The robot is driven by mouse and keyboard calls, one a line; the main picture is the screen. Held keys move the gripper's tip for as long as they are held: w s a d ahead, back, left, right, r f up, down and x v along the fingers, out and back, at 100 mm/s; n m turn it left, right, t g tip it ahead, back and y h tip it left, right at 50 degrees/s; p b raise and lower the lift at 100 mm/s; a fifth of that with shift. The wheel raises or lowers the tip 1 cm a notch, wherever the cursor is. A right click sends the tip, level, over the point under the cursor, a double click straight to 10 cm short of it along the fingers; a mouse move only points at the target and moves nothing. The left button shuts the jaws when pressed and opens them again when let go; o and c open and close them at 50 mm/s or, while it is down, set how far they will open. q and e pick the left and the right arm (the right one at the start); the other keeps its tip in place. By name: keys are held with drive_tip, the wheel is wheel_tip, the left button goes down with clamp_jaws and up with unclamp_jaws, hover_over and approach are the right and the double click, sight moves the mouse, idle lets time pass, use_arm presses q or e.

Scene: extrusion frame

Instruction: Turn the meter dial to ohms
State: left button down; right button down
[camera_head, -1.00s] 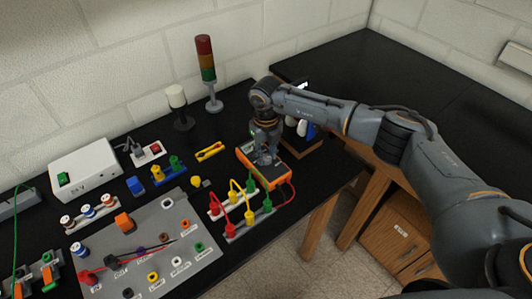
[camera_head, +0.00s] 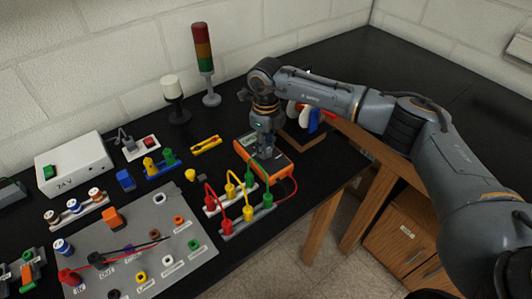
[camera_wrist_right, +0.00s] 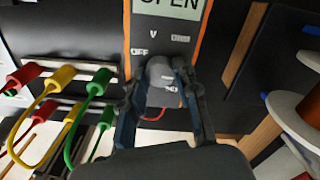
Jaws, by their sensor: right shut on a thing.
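The orange-edged meter (camera_head: 276,166) lies on the black bench, with its dark face up. In the right wrist view its screen (camera_wrist_right: 170,5) reads OPEN, and the face (camera_wrist_right: 143,38) carries OFF and V marks. The grey round dial (camera_wrist_right: 160,70) sits below these marks. My right gripper (camera_head: 265,152) points down over the meter; its fingers (camera_wrist_right: 160,100) are shut on the dial in the right wrist view. The fingers partly hide the dial and some lettering, so I cannot tell its setting for sure. My left gripper is not in view.
Racks with red, yellow and green plug leads (camera_head: 247,212) stand close in front of the meter. A grey socket panel (camera_head: 130,245) lies to the left. A signal tower (camera_head: 205,62) stands behind. A wooden holder with spools (camera_head: 305,135) is right of the meter.

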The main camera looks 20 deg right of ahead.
drive_tip(key=n+b, duration=0.4)
drive_tip(key=shift+f, duration=0.2)
drive_tip(key=shift+r+n+b, duration=0.1)
drive_tip(key=shift+n+b, duration=0.6)
drive_tip(key=shift+n, duration=0.4)
drive_tip(key=c, duration=1)
unclamp_jaws()
drive_tip(key=shift+r, duration=0.1)
drive_tip(key=shift+r, duration=0.15)
wheel_tip(320, 180, up, 12)
drive_tip(key=shift+f, duration=0.15)
